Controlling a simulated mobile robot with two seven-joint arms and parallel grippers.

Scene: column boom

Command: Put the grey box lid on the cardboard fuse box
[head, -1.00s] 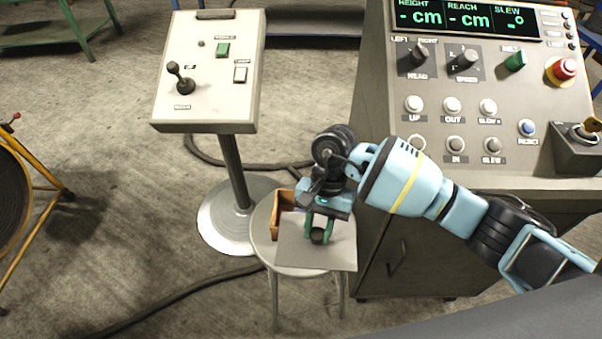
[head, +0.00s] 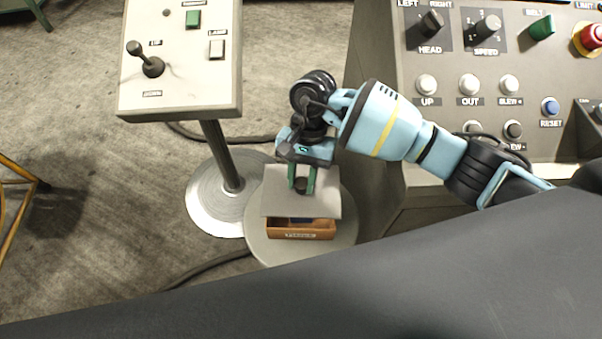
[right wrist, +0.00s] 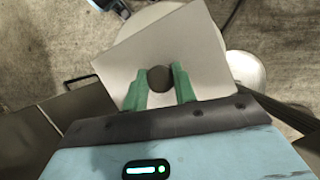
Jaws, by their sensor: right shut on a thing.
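The grey box lid (head: 328,205) is a flat square plate with a dark round knob. My right gripper (head: 302,184) is shut on the knob, its green fingers on either side. In the right wrist view the lid (right wrist: 205,45) shows tilted in the picture, with the knob between the fingers (right wrist: 160,82). The cardboard fuse box (head: 300,235) is brown and open, on a round stool. The lid hides its far part; the near wall and a dark blue bit inside show. I cannot tell whether lid and box touch. My left gripper is not in view.
The round grey stool top (head: 335,250) has bare room around the box. A white pedestal panel with a joystick (head: 180,70) stands at the left. A large control console (head: 450,110) stands at the right. Cables lie on the floor.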

